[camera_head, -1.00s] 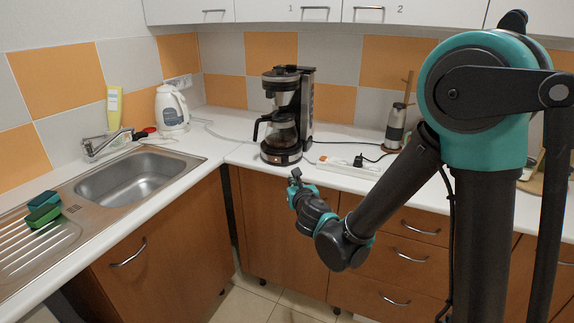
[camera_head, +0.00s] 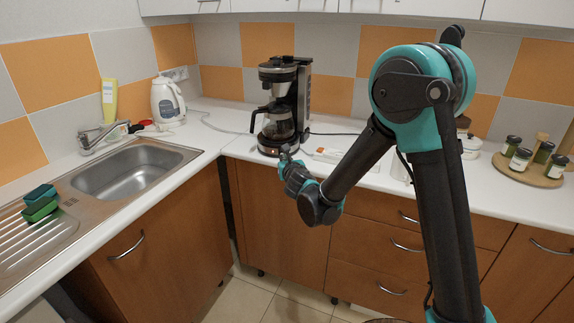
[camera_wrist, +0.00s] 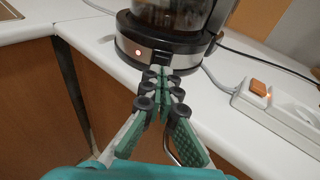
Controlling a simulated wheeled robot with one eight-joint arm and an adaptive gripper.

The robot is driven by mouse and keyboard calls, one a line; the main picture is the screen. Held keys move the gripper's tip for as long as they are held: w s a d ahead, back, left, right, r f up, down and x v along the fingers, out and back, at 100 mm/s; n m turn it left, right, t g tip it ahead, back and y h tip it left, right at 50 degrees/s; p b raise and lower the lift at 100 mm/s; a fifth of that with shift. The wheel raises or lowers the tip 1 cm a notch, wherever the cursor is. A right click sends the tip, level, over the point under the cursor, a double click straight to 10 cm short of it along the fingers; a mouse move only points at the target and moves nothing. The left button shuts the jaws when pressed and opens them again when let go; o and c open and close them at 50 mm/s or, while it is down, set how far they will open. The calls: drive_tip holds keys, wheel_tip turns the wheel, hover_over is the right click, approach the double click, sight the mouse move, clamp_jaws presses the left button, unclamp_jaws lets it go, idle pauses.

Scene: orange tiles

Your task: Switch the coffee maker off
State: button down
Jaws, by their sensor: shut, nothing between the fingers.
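The black and silver coffee maker (camera_head: 285,105) stands on the white counter near the corner, with a glass carafe (camera_head: 277,126) in it. In the wrist view, its base (camera_wrist: 170,48) fills the top centre. A small red light (camera_wrist: 138,53) glows on the base front, and a dark square switch (camera_wrist: 162,60) sits to its right. My gripper (camera_wrist: 166,82) is shut and empty, its fingertips right in front of the base just below the switch. I cannot tell whether they touch it. In the head view, my gripper (camera_head: 287,152) is at the counter's front edge before the coffee maker.
A white power strip (camera_wrist: 275,105) with a lit orange switch (camera_wrist: 258,87) lies on the counter right of the coffee maker. A kettle (camera_head: 168,101) and sink (camera_head: 130,172) are at left. A round tray of jars (camera_head: 530,177) is at right.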

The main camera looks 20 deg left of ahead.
drive_tip(key=shift+w+a+r, duration=0.1)
drive_tip(key=shift+w+a, duration=0.25)
drive_tip(key=shift+w, duration=0.35)
